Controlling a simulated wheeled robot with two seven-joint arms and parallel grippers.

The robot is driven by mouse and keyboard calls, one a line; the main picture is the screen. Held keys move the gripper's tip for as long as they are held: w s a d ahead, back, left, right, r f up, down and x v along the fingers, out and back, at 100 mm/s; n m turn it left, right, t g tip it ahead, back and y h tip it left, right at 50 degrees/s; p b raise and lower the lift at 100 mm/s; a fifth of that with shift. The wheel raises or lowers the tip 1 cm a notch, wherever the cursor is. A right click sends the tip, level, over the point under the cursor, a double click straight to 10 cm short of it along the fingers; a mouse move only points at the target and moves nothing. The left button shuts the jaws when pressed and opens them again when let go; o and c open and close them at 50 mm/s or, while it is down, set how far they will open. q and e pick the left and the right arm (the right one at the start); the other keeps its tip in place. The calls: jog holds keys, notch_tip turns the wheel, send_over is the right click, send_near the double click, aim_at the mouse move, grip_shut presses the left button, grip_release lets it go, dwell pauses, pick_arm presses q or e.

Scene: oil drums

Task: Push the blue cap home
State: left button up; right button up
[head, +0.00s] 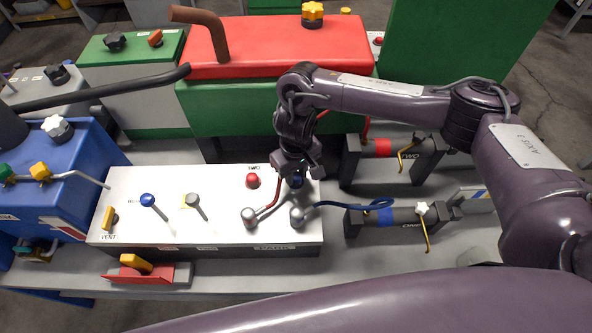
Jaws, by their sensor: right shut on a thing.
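The white panel box (225,232) stands on the bench at the centre. A dark blue cap (297,181) shows on its right part, just under my right gripper (298,172). The right gripper points down and is shut on the blue cap, whose upper part the fingers hide. I cannot tell how deep the cap sits. A red cap (252,181) sits to its left, beside the label "TWO". My left gripper is not in view.
Grey ball-ended fittings (297,218) with red and blue hoses stand just in front of the cap. A blue-banded cylinder (385,216) and a red-banded cylinder (380,147) lie to the right. A blue-knobbed lever (148,200) is on the panel's left.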

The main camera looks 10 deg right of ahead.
jog(key=o, duration=1)
jog(key=shift+f, duration=0.1)
